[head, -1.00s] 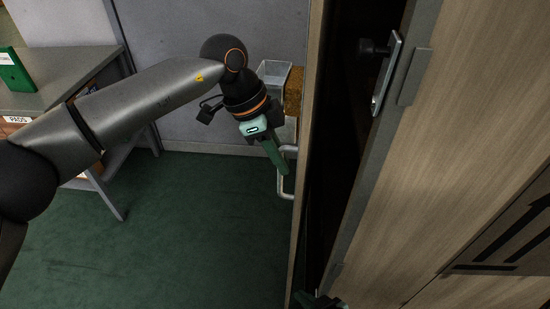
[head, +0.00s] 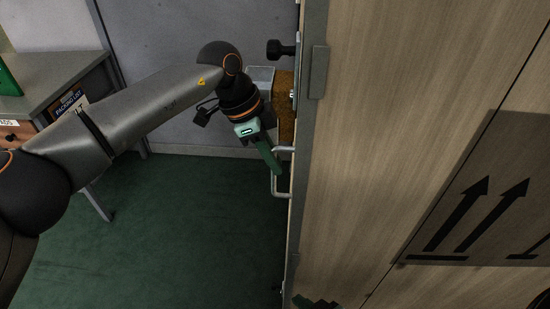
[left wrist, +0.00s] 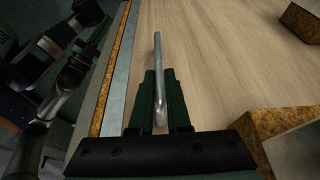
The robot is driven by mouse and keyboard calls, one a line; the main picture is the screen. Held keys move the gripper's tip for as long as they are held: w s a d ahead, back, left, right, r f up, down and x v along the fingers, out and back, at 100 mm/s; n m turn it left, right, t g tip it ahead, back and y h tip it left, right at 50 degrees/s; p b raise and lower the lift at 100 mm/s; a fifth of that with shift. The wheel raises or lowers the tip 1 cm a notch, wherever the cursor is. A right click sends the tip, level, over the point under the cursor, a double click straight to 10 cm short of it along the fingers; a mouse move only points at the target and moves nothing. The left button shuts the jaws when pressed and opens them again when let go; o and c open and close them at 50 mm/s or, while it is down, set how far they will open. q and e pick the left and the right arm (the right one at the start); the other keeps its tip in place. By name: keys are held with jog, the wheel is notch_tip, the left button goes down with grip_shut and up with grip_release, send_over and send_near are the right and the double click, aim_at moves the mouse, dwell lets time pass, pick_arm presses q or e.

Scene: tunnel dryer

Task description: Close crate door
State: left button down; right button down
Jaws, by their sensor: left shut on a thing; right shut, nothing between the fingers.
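The crate door (left wrist: 215,45) is pale wood; in the head view it shows nearly edge-on as a thin strip against the left side of the crate (head: 390,130). No dark gap shows between them from here, but I cannot tell if the door is fully seated. My left gripper (head: 272,162) is shut on the door's metal bar handle (head: 274,187). In the left wrist view the handle (left wrist: 157,60) runs up between the green fingers. My right gripper (head: 318,303) is shut and empty at the bottom edge of the head view, low by the crate's front, mostly cut off.
A black knob (head: 280,49) sticks out at the crate's upper left edge. Brown blocks (head: 286,95) sit on the door's outer face. A grey table (head: 45,82) stands at the left by the grey wall. The green floor (head: 190,230) between is clear.

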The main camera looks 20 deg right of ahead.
pick_arm(q)
jog(key=shift+s+d, duration=0.45)
jog(key=shift+d, duration=0.15)
jog(key=c, duration=1.2)
grip_release()
jog(key=shift+c, duration=0.2)
jog(key=shift+o, duration=0.7)
jog(key=shift+d, duration=0.2)
jog(key=shift+o, duration=1.1)
jog(key=shift+a, duration=0.15)
jog(key=shift+w+a+r, duration=0.25)
jog(key=shift+a+r, duration=0.05)
jog(key=shift+r, duration=0.15)
jog(key=v, duration=1.1)
jog(key=shift+r, duration=0.25)
jog(key=shift+a, duration=0.1)
